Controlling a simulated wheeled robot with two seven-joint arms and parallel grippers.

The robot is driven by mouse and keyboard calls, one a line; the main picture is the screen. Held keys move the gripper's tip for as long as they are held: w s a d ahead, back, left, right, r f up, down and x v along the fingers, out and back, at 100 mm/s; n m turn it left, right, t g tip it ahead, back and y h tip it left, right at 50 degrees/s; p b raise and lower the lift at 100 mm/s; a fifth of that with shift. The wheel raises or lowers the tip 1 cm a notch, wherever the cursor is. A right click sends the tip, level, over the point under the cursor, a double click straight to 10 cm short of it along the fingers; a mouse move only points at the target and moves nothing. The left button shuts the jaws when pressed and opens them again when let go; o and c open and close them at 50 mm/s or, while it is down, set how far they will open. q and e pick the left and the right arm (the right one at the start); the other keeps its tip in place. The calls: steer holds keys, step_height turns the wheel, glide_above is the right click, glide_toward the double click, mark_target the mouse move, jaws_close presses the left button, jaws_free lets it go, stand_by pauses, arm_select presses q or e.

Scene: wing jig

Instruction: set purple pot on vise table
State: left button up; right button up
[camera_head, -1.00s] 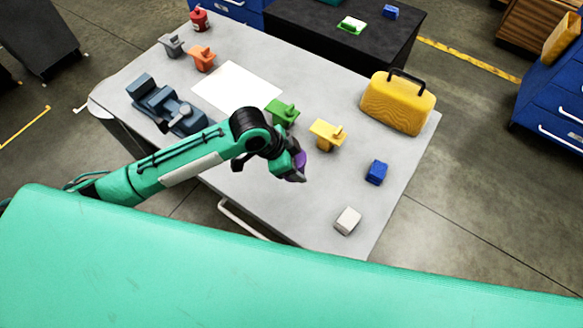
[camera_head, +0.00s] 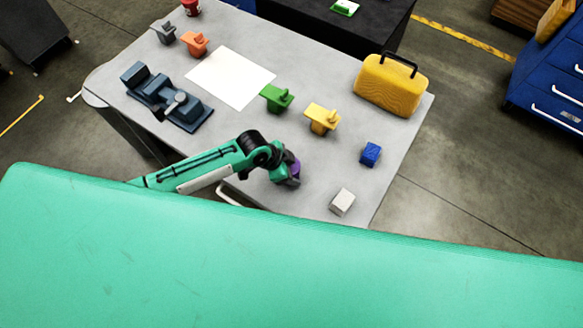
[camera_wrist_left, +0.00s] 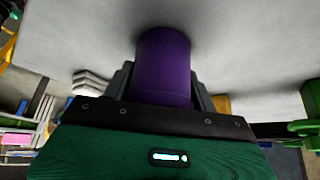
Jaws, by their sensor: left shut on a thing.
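The purple pot (camera_wrist_left: 162,65) is between the fingers of my left gripper in the left wrist view, with the grey table surface close behind it. In the head view my left gripper (camera_head: 290,178) is shut on the pot (camera_head: 296,168), over the front part of the table, and mostly hides it. I cannot tell whether the pot touches the table. The vise table (camera_head: 228,20) is a grey top with a blue-grey vise (camera_head: 165,98) at its left front. My right gripper is not in view.
A white sheet (camera_head: 231,78) lies mid-table. A green piece (camera_head: 277,97), a yellow piece (camera_head: 322,118), a blue block (camera_head: 371,154) and a white block (camera_head: 342,202) stand near the gripper. A yellow case (camera_head: 391,84) stands at the right. Orange and grey pieces stand at the far left.

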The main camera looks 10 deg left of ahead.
arm_select(q)
steer(key=shift+f, duration=0.15)
steer(key=o, duration=1.1)
steer(key=shift+c, duration=0.2)
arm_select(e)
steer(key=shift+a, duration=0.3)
arm_select(q)
steer(key=shift+r, duration=0.25)
steer(key=b+v, duration=0.2)
steer(key=v, duration=1)
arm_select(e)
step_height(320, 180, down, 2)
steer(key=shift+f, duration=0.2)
arm_select(q)
steer(key=shift+d, duration=0.1)
